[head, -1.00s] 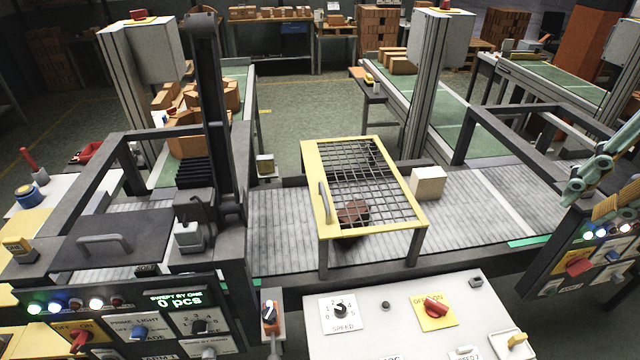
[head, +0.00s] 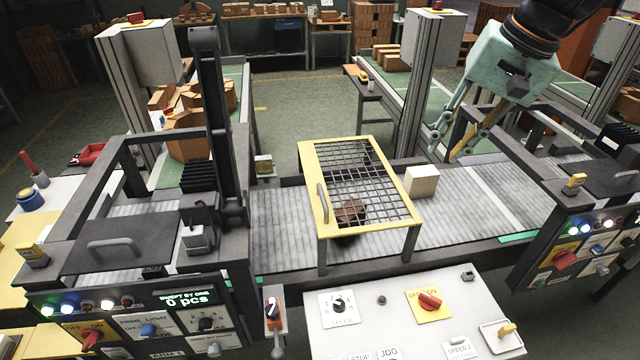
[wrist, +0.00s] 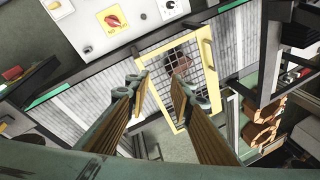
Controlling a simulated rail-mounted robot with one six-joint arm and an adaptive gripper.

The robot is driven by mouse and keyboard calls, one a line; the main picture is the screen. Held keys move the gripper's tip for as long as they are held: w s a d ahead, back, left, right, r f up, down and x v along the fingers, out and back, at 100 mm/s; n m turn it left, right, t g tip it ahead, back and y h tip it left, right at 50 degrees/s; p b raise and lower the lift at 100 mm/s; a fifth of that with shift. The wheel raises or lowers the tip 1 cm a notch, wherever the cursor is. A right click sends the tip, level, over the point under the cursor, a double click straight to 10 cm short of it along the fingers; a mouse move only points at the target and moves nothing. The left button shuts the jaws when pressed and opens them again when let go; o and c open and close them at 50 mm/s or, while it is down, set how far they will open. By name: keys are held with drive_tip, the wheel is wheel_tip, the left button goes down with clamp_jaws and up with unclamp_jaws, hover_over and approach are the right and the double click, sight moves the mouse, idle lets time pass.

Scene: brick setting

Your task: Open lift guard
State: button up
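The lift guard (head: 368,231) is a yellow frame with dark wire mesh. It lies closed and flat over the middle of the conveyor, on grey legs. Its grey bar handle (head: 322,203) is on the left side of the frame. A reddish-brown brick (head: 350,211) shows under the mesh. My gripper (head: 448,150) is open and empty, above and behind the right part of the conveyor, apart from the guard. In the wrist view, the fingers of my gripper (wrist: 161,84) are spread, with the guard (wrist: 209,65) beyond them.
A pale block (head: 422,181) sits on the conveyor right of the guard. A control panel (head: 390,325) stands in front. Dark frames flank the conveyor, with a tall black post (head: 215,110) at left. A grey column (head: 425,90) rises behind. The space above the guard is clear.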

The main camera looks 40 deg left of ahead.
drive_tip(key=a+f+n+g+h+p, duration=0.1)
drive_tip(key=a+f+n+p, duration=0.25)
drive_tip(key=a, duration=1.05)
drive_tip(key=n+g+h+p, duration=0.1)
drive_tip(key=n+p, duration=0.1)
drive_tip(key=n, duration=0.1)
hover_over(322, 192)
drive_tip(key=w+d, duration=0.2)
wheel_tip(322, 192, down, 5)
drive_tip(key=shift+w+f, duration=0.1)
drive_tip(key=shift+f, duration=0.1)
drive_tip(key=shift+s+a+f+p, duration=0.3)
drive_tip(key=shift+s+f, duration=0.05)
drive_tip(key=shift+f, duration=1.9)
drive_tip(key=shift+s+a+f+p, duration=0.25)
drive_tip(key=shift+s+f+p, duration=0.05)
drive_tip(key=shift+f, duration=1.95)
drive_tip(key=shift+s+a+f+p, duration=0.3)
drive_tip(key=shift+s+f, duration=0.05)
drive_tip(key=shift+f, duration=1.9)
drive_tip(key=shift+c, duration=0.4)
clamp_jaws()
